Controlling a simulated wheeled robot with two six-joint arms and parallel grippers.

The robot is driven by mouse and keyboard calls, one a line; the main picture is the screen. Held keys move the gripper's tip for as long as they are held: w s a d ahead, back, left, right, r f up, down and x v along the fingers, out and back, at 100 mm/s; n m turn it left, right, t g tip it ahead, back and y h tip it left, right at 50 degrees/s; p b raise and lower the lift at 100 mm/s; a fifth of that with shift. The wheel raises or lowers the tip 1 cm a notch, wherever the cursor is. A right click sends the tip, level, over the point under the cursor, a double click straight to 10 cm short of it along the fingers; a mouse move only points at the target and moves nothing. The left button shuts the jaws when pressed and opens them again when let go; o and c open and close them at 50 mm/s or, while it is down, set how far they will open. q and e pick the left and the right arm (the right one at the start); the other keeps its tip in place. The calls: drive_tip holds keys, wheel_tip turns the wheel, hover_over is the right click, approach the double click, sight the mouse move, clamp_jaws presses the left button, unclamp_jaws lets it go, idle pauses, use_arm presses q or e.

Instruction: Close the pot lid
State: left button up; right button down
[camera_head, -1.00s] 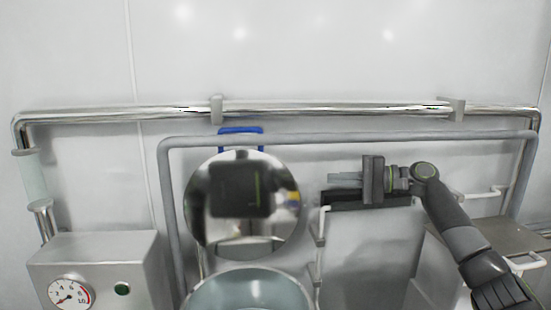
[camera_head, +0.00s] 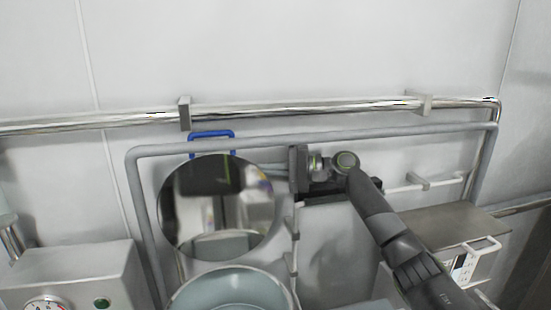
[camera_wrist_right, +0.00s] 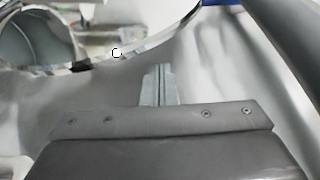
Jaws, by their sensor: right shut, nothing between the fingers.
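The pot lid (camera_head: 217,207) is a round mirror-like disc standing upright, open, behind the pot (camera_head: 232,288). A blue handle (camera_head: 212,134) shows above its top edge. The pot is a pale bowl at the bottom of the head view. My right gripper (camera_head: 274,170) is shut and empty at the lid's upper right edge; I cannot tell whether it touches. In the right wrist view its closed fingers (camera_wrist_right: 158,82) point toward the lid's shiny rim (camera_wrist_right: 117,53), with a bit of blue at the top. My left gripper is out of view.
A grey tube frame (camera_head: 310,143) and a chrome wall pipe (camera_head: 300,106) run behind the lid. A steel box with a gauge (camera_head: 45,304) stands at left. A metal box (camera_head: 440,232) with a white handle stands at right.

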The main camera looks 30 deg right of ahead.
drive_tip(key=shift+s+a+r+p, duration=0.15)
drive_tip(key=shift+s+p, duration=0.15)
drive_tip(key=shift+s, duration=0.3)
drive_tip(key=shift+s+a+r+p, duration=0.1)
drive_tip(key=shift+s+p, duration=0.15)
drive_tip(key=shift+s, duration=0.3)
